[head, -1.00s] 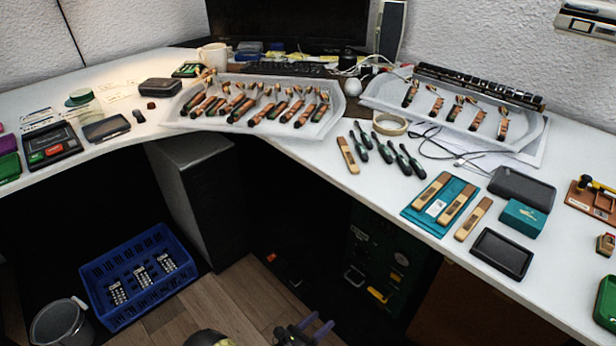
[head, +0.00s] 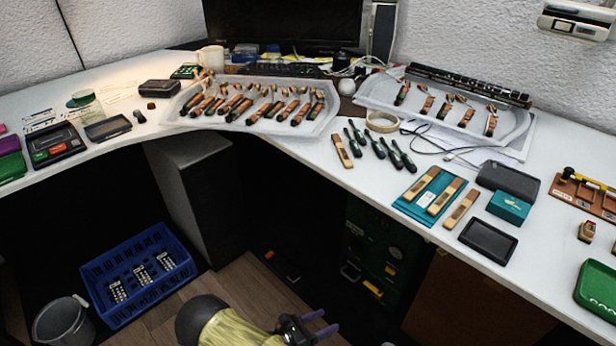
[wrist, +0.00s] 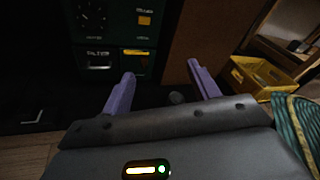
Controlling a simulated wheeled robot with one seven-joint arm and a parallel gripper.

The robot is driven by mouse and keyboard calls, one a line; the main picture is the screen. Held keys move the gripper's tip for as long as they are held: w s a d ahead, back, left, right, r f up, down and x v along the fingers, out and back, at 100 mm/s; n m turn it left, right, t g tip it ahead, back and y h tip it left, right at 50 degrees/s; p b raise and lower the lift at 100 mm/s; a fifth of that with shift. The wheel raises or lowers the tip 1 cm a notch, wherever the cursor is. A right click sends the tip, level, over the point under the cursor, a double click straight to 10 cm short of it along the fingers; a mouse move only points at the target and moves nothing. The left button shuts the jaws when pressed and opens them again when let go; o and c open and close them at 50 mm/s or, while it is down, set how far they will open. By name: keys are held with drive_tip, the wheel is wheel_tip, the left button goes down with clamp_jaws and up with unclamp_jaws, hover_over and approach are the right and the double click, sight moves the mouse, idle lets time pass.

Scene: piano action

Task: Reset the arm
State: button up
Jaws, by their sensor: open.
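My gripper (head: 320,325) shows at the bottom of the head view, low over the floor and in front of the desk. In the wrist view its two purple fingers (wrist: 160,90) are spread apart with nothing between them. Part of my arm, in a yellow cover, shows beside it in the head view. The gripper touches none of the objects on the desk.
The white desk (head: 330,200) curves above and beyond my gripper. It bears two trays (head: 335,122) of piano hammer parts and several tools. A dark green unit (head: 385,270) stands under it. A blue crate (head: 100,275) and grey bucket (head: 60,325) are on the floor, left. A yellow crate (wrist: 262,75) is at right.

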drive_tip(key=s+d+r+m+g+y+p, duration=0.2)
drive_tip(key=d+r+m+y, duration=0.25)
drive_tip(key=r+m, duration=0.7)
drive_tip(key=s+d+r+m+g+y+p, duration=0.1)
drive_tip(key=s+d+r+m+y+p, duration=0.15)
drive_tip(key=r+m+y, duration=0.8)
drive_tip(key=s+d+r+m+g+p, duration=0.15)
drive_tip(key=d+r+m, duration=0.4)
drive_tip(key=r, duration=1.05)
wheel_tip(320, 180, up, 38)
drive_tip(key=a+m+p, duration=0.1)
drive_tip(key=p, duration=3.6)
drive_tip(key=shift+s+a+g, duration=0.15)
drive_tip(key=shift+s+g, duration=0.2)
drive_tip(key=shift+g, duration=0.1)
drive_tip(key=shift+f, duration=0.15)
